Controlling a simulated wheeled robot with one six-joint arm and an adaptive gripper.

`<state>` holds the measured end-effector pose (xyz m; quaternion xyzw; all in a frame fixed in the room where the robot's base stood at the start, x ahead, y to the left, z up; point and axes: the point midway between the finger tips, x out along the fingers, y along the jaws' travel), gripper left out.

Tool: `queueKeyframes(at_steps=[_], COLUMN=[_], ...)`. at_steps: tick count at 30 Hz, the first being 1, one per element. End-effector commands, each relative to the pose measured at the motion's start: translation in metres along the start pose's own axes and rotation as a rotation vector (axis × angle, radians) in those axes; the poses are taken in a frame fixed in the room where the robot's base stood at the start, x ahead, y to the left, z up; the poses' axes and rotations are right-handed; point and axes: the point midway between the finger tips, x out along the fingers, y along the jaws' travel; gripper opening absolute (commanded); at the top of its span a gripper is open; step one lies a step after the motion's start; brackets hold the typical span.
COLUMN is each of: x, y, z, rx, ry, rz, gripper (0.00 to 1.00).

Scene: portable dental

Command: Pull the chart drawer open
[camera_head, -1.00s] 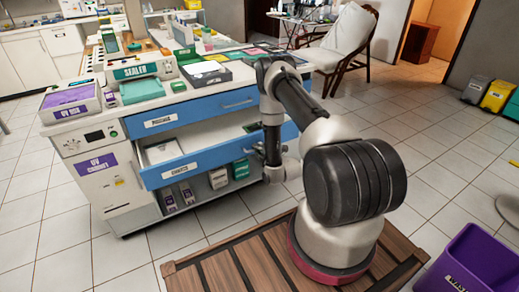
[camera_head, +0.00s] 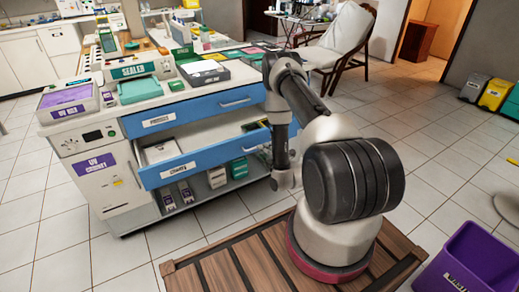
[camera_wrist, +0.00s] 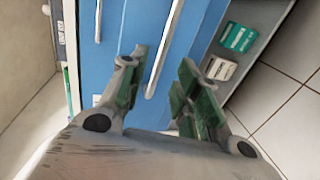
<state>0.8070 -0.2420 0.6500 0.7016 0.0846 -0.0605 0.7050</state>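The chart drawer (camera_head: 205,158), a blue front labelled CHARTS, is the lower drawer of the white cabinet. It stands out from the cabinet, with its inside and some white contents showing from above. Its pale bar handle (camera_wrist: 158,72) shows in the wrist view, lying in line with the gap between my fingers. My gripper (camera_wrist: 165,60) is open, with green-padded fingers apart on either side of the handle; I cannot tell whether they touch it. In the head view my arm hides most of the gripper and the drawer's right end.
The closed upper blue drawer (camera_head: 195,110) is above. Boxes (camera_head: 218,177) stand on the open shelf below. The countertop holds a sealer (camera_head: 133,72) and trays. A purple bin (camera_head: 470,262) stands at the front right.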

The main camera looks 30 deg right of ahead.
Motion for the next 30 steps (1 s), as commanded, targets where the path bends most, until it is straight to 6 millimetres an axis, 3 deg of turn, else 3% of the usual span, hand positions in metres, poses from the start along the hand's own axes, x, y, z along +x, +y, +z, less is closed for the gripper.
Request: queueKeyframes(at_steps=[3,10,30], x=[-0.026,-0.054,-0.058], y=[-0.001,0.0,-0.001], z=[0.001,0.0,0.0], rx=[0.002,0.0,0.04], ry=[-0.002,0.0,0.001], rz=[-0.003,-0.001,-0.003], gripper=[0.32,0.32,0.32])
